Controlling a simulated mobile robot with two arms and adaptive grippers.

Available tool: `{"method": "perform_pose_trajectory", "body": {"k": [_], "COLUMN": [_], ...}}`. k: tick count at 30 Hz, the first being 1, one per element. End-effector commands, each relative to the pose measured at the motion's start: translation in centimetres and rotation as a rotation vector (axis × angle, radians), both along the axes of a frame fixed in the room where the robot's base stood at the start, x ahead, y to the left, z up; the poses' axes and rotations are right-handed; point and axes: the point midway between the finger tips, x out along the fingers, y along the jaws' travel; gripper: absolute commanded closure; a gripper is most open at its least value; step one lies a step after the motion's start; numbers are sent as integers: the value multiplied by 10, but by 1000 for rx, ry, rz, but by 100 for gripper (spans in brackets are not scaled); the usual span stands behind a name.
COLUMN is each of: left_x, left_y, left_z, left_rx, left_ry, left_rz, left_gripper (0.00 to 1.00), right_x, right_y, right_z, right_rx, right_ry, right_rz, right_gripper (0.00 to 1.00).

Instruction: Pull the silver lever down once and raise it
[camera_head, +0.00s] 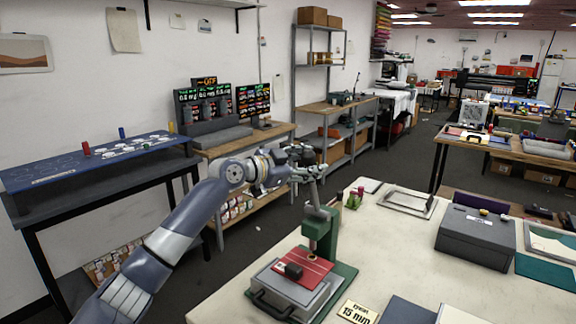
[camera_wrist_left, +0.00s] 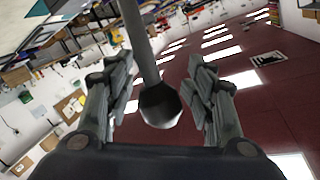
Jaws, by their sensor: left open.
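The green press (camera_head: 323,232) stands on the white table, with a red plate (camera_head: 308,268) and a small black block (camera_head: 293,271) on its bed. Its silver lever (camera_head: 313,192) points up from the top of the press, slightly tilted. My left gripper (camera_head: 310,170) is at the lever's upper end. In the left wrist view the lever's rod (camera_wrist_left: 140,45) and its dark round knob (camera_wrist_left: 160,105) lie between the two fingers of the left gripper (camera_wrist_left: 162,90). The fingers are open, with gaps on both sides of the knob. My right gripper is not in view.
The white table (camera_head: 400,250) also holds a grey box (camera_head: 476,238), a metal frame (camera_head: 408,203), a "15 mm" card (camera_head: 358,313) and small colored items behind the press. A blue-topped table (camera_head: 95,160) is at the left. The air around the lever looks clear.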

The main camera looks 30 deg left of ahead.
Motion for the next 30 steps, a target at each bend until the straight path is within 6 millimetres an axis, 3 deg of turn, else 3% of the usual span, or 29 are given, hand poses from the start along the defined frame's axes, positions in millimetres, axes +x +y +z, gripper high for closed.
{"method": "perform_pose_trajectory", "body": {"k": [9,15,21,30], "left_x": [-55,-79,-92,-96], "left_y": [20,29,34,35], "left_z": [6,10,13,14], "left_rx": [6,3,1,1], "left_ry": [3,1,-1,-1], "left_rz": [2,2,2,2], "left_gripper": [50,50,50,50], "right_x": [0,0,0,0], "right_y": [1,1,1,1], "right_z": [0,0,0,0], "right_rx": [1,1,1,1], "right_ry": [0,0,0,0], "right_rz": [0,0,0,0], "right_gripper": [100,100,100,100]}}
